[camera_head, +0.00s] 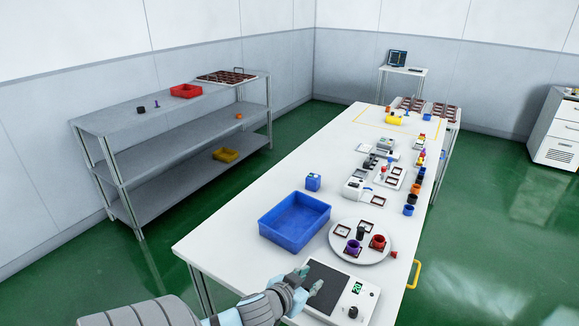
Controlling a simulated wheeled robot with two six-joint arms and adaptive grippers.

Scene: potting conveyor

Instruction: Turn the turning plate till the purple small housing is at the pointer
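The round, light grey turning plate (334,246) lies on the white table, near its front right. A purple small housing (353,247) stands at the front left of the plate. A red housing (378,242) stands to its right, and a black part (360,232) stands behind it. A small red-orange mark (393,254) shows at the plate's right edge; I cannot tell for sure that it is the pointer. My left gripper (311,279) is over the left edge of a dark-topped device, in front of the plate and apart from it. Its fingers look spread and empty. My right gripper is out of view.
The dark-topped device (328,284) has a green display and a black knob. A blue bin (295,220) stands left of the plate. Behind the plate are a white machine (354,187) and several coloured cups. The front left of the table is clear.

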